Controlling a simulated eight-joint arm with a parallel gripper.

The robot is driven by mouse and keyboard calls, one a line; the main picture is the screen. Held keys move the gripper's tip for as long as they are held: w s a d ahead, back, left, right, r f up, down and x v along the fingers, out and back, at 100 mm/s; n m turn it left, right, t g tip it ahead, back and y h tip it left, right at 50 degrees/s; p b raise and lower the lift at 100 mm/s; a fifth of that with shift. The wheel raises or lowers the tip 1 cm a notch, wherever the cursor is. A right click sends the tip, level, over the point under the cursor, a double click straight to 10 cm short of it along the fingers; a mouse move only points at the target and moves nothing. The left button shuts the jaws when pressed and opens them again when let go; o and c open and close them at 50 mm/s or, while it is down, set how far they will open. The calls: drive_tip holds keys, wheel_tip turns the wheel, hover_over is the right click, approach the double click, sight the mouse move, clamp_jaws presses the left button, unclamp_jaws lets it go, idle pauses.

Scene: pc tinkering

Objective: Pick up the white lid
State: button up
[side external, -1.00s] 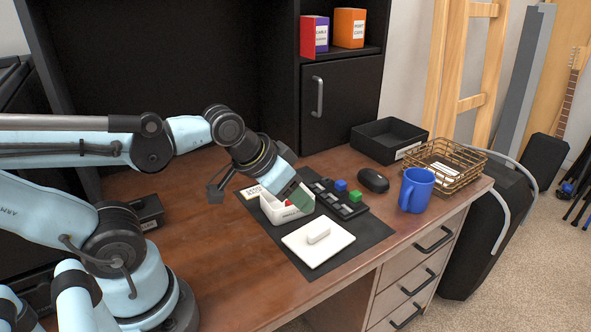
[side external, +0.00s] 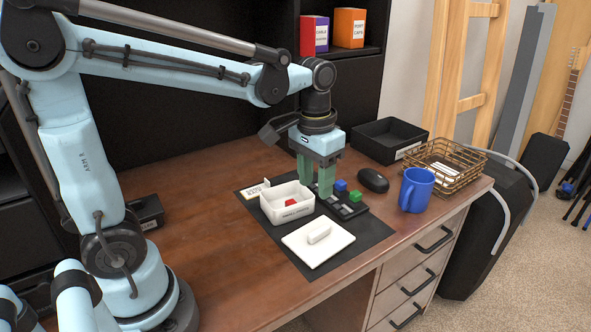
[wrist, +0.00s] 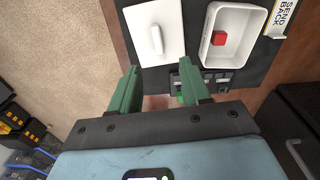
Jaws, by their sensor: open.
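The white lid (side external: 302,254) is a flat square plate with a raised bar handle (side external: 319,233). It lies flat on the dark mat in front of the white box (side external: 290,212). In the wrist view the lid (wrist: 172,42) is at the top centre, beyond the fingertips. My gripper (side external: 315,190) has green fingers, points down and is open and empty. It is behind the lid, just right of the white box, over the black tray of keys. In the wrist view its fingers (wrist: 159,72) stand apart with nothing between them.
The white box holds a red cube (side external: 291,203). A blue cube (side external: 340,185) and a green cube (side external: 355,196) sit by the black tray (side external: 349,209). A mouse (side external: 373,180), blue mug (side external: 415,190) and wire basket (side external: 446,166) stand right.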

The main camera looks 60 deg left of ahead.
hover_over(319, 230)
drive_tip(key=f, duration=0.7)
drive_tip(key=shift+s+a, duration=0.2)
drive_tip(key=shift+s, duration=0.1)
drive_tip(key=f, duration=0.4)
drive_tip(key=shift+w+d+f, duration=0.2)
drive_tip(key=shift+w+d, duration=0.05)
drive_tip(key=shift+w, duration=0.1)
drive_tip(key=shift+f, duration=0.45)
drive_tip(key=shift+c, duration=0.3)
clamp_jaws()
